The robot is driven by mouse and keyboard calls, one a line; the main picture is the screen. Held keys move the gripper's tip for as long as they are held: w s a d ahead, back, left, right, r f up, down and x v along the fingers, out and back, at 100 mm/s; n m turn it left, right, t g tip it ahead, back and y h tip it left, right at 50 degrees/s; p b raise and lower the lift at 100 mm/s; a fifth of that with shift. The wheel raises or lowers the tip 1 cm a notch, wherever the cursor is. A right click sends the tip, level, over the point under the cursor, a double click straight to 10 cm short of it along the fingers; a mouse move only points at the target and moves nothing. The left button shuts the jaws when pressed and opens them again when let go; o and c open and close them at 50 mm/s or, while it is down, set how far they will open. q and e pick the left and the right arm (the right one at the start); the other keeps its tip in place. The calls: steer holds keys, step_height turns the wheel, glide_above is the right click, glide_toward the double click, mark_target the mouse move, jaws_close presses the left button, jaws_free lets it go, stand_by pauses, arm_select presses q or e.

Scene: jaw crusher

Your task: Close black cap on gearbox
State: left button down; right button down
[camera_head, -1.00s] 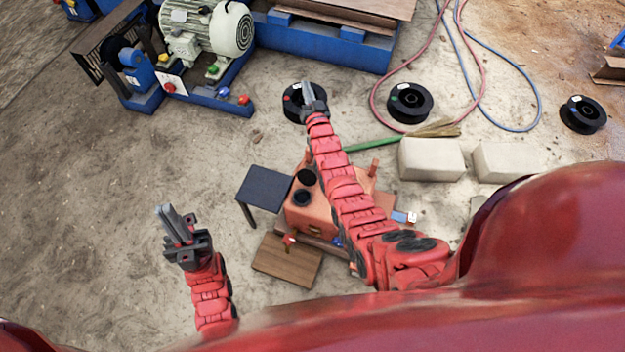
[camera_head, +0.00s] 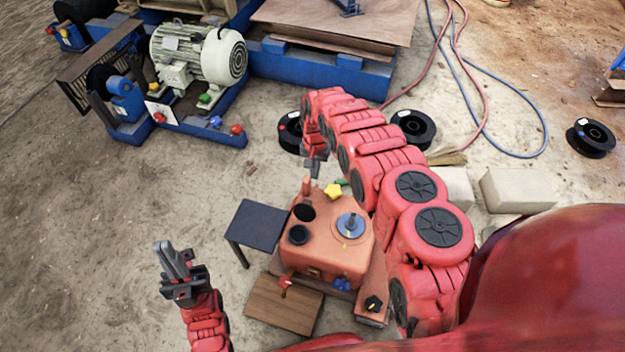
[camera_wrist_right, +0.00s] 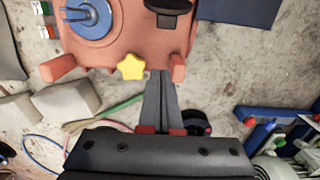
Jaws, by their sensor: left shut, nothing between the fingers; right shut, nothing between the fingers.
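The orange gearbox (camera_head: 335,250) stands on the ground below centre in the head view. It also fills the top of the right wrist view (camera_wrist_right: 115,35). Two dark round parts sit at its left end: an upper one (camera_head: 304,212) and a lower one (camera_head: 298,235). I cannot tell which is the black cap and which the opening. A black part (camera_wrist_right: 168,10) also shows at the wrist view's top. My right gripper (camera_head: 315,168) is shut and empty above the gearbox's far side, apart from the dark parts. My left gripper (camera_head: 163,248) is shut and empty, left of the gearbox.
A dark small table (camera_head: 256,226) stands against the gearbox's left, with a brown board (camera_head: 285,305) in front. A yellow star knob (camera_wrist_right: 131,67) is beside my right fingertips. A blue disc (camera_head: 350,226) tops the gearbox. Ground at the left is clear.

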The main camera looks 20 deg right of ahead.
mark_target(306, 210)
step_height(306, 210, down, 9)
steer(key=b, duration=0.6)
steer(key=shift+s+a+f, duration=0.1)
steer(key=shift+a+f, duration=0.05)
steer(key=shift+f, duration=0.05)
steer(key=r+p, duration=0.1)
steer(key=p, duration=0.1)
steer(key=s+a+r+p, duration=0.1)
steer(key=p, duration=0.2)
steer(key=shift+s+r, duration=0.15)
steer(key=shift+s, duration=0.1)
steer(key=shift+s+a+f, duration=0.1)
steer(key=shift+a+f, duration=0.05)
steer(key=shift+f, duration=0.15)
steer(key=shift+s+a+r, duration=0.3)
steer(key=shift+s+a, duration=0.05)
steer(key=shift+s, duration=0.25)
